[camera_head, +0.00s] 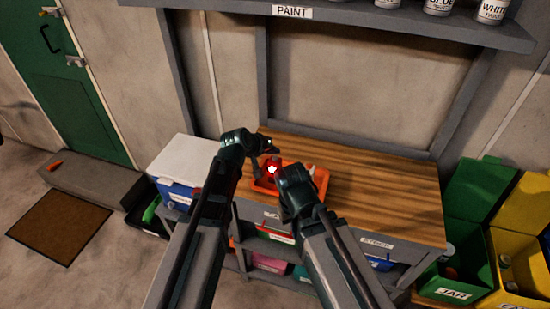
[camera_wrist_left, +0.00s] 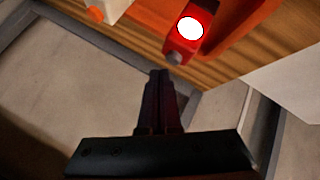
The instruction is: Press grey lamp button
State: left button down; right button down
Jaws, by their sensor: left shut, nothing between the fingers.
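The lamp is red with a glowing white lens (camera_head: 271,170) and lies in or over the orange tray (camera_head: 265,187) on the workbench. In the left wrist view the lit lamp (camera_wrist_left: 189,28) shows large, with its grey button (camera_wrist_left: 176,58) on the near end. My left gripper (camera_head: 271,150) is shut and empty beside the lamp. In the left wrist view its fingertips (camera_wrist_left: 160,73) point toward the button, just below and left of it; I cannot tell whether they touch. My right gripper (camera_head: 304,180) is over the tray's right part; its fingers are not clear.
The wooden workbench top (camera_head: 390,205) is clear right of the tray. A cooler with a white lid (camera_head: 183,158) stands left of the bench. A shelf with paint cans (camera_head: 340,25) hangs above. Green (camera_head: 470,265) and yellow (camera_head: 520,250) bins stand at the right.

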pick_arm(q)
jog(key=shift+f+b, duration=0.5)
jog(key=shift+f, duration=0.2)
dwell(0.6)
jog(key=shift+r, duration=0.2)
jog(key=shift+r+p, duration=0.75)
jog(key=shift+p, duration=0.15)
notch_tip(320, 180, up, 6)
jog(key=p, duration=0.6)
jog(key=shift+s, duration=0.1)
